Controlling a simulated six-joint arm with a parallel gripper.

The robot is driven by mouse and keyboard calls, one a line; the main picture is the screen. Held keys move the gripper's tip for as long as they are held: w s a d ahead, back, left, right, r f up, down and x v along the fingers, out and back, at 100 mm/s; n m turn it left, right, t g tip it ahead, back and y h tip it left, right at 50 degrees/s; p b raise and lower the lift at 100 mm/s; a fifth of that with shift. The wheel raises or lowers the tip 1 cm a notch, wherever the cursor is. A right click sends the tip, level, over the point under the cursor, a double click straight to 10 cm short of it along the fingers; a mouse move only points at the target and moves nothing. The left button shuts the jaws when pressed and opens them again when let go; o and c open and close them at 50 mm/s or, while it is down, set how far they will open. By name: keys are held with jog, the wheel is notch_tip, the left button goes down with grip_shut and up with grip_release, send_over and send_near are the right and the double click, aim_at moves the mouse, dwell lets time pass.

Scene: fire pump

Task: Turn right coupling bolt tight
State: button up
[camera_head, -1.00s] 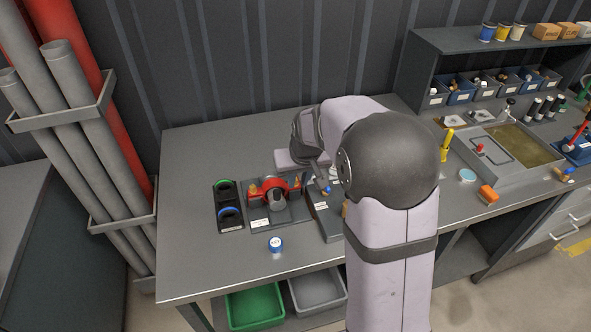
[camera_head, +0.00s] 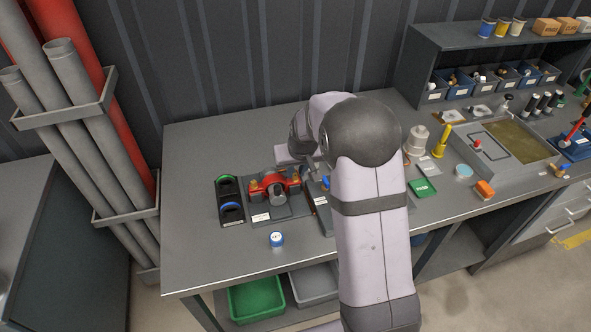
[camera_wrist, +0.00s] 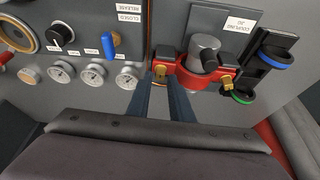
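The red coupling (camera_head: 268,188) lies on a grey plate on the bench, clamped around a grey pipe piece (camera_wrist: 204,52). It has a brass bolt at each side. In the wrist view, seen from the opposite side, the right bolt (camera_wrist: 160,73) is at the picture's left and the other bolt (camera_wrist: 227,82) at its right. My gripper (camera_wrist: 160,82) points at the right bolt, with its two dark fingers apart, one on each side of it. Whether they touch the bolt is not clear. In the head view my arm largely hides the fingers.
Beside the coupling are a panel with gauges (camera_wrist: 95,73), a black knob (camera_wrist: 63,37) and a blue lever (camera_wrist: 108,45). A black holder (camera_head: 229,203) with green and blue rings stands at the other side.

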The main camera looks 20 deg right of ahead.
jog(key=shift+x, duration=0.8)
grip_shut()
